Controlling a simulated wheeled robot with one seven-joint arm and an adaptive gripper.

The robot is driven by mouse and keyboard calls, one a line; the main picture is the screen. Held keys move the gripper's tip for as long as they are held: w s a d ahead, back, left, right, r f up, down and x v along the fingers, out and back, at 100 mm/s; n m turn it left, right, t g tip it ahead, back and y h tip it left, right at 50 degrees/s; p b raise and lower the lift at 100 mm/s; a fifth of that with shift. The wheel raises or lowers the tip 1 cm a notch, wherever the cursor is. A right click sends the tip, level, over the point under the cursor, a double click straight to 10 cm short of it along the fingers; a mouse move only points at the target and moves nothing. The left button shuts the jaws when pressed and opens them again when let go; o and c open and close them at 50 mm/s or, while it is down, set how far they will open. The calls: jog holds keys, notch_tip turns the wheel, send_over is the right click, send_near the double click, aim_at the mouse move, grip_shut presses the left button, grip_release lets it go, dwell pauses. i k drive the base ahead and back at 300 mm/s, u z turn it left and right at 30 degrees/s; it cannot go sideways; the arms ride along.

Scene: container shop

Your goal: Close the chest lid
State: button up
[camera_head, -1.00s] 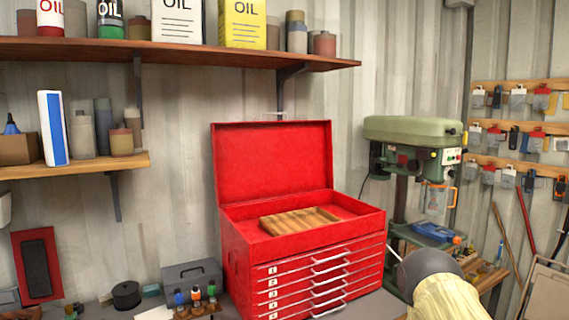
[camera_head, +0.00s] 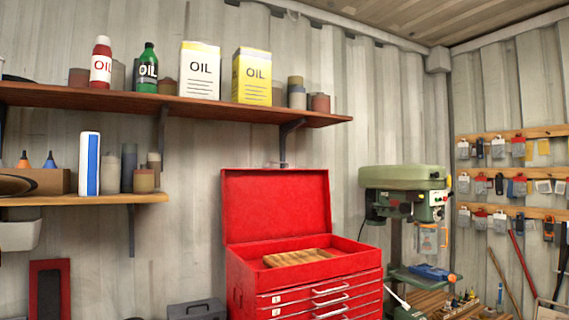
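The red tool chest (camera_head: 318,279) stands on the bench at the lower middle, with several numbered drawers shut on its front. Its lid (camera_head: 276,204) is open, standing upright at the back of the chest. A wooden slatted tray (camera_head: 300,258) lies inside the open top. The lower part of the chest is cut off by the bottom of the view. My gripper is not in view.
A green drill press (camera_head: 405,190) stands right of the chest. A shelf with oil cans (camera_head: 200,72) hangs above and left of the lid. A lower shelf (camera_head: 85,199) is at left. A grey box (camera_head: 197,308) sits left of the chest.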

aim_at(258, 205)
jog(key=z, duration=1.65)
jog(key=i, duration=1.35)
jog(key=u, duration=2.6)
